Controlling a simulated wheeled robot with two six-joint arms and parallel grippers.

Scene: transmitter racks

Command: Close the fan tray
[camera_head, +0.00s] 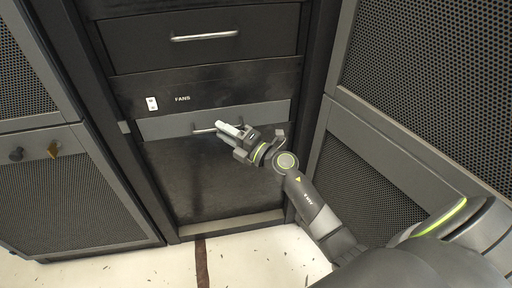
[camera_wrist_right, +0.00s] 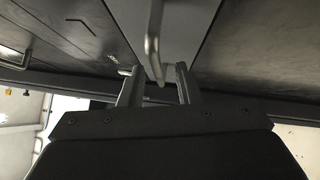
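The fan tray (camera_head: 165,124) shows as a grey front strip below the black panel marked FANS, in the middle rack. I cannot tell how far it stands out. Its silver bar handle (camera_head: 203,130) is partly hidden by my right gripper (camera_head: 232,137). In the right wrist view my right gripper (camera_wrist_right: 156,84) has its two fingers apart. The tray handle (camera_wrist_right: 153,40) shows in line with the gap between them, with space on both sides. The grey tray front (camera_wrist_right: 190,25) lies behind it. My left gripper is not in view.
Above the tray are the FANS panel (camera_head: 230,88) with a small white switch (camera_head: 152,103) and a drawer with its own handle (camera_head: 205,36). Mesh cabinet doors (camera_head: 420,60) flank the rack. The pale floor (camera_head: 250,262) is clear in front.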

